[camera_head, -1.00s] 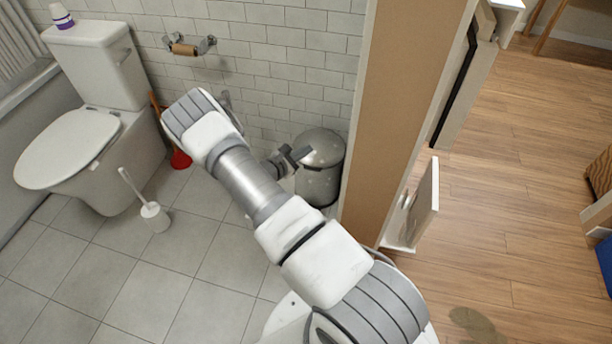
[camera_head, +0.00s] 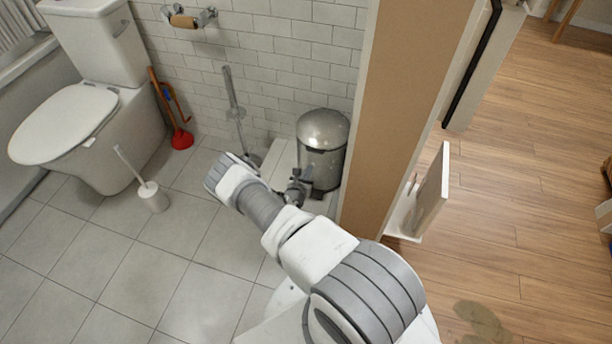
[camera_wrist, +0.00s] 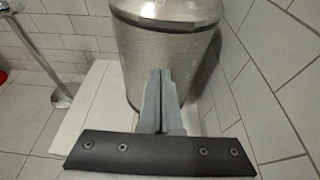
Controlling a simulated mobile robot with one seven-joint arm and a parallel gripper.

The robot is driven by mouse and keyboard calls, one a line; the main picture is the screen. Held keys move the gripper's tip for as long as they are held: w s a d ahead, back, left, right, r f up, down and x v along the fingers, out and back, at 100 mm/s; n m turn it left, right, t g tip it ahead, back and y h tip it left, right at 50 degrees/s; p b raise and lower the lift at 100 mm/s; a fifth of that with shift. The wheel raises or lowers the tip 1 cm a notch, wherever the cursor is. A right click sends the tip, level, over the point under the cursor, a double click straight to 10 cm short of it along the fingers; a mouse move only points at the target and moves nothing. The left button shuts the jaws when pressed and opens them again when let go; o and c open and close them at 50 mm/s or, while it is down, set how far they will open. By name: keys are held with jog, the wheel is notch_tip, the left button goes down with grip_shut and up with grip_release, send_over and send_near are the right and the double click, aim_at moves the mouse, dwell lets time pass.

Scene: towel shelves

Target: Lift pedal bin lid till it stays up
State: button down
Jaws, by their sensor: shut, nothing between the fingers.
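The pedal bin (camera_head: 322,160) is a silver metal cylinder in the corner by the wall end. Its domed lid (camera_head: 323,128) is down. In the wrist view the bin body (camera_wrist: 165,60) stands directly ahead, with a dark band under the lid rim (camera_wrist: 168,12). My gripper (camera_head: 304,176) is low in front of the bin, below the lid. In the wrist view its fingers (camera_wrist: 160,78) are shut together and empty, pointing at the lower body. I cannot tell whether the fingertips touch the bin.
A toilet brush on a tall stand (camera_head: 234,105) is left of the bin, and a red plunger (camera_head: 181,139) is farther left. A white brush holder (camera_head: 153,196) stands near the toilet (camera_head: 108,130). The wooden wall end (camera_head: 400,110) is close on the right. Floor tiles at left are clear.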

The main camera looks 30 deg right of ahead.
aim_at(315, 157)
jog(key=b+x, duration=0.2)
jog(key=x, duration=0.3)
jog(key=shift+w+d, duration=0.15)
jog(key=shift+w, duration=0.05)
jog(key=shift+s+r, duration=0.15)
jog(key=shift+r, duration=1.8)
jog(key=shift+r, duration=0.1)
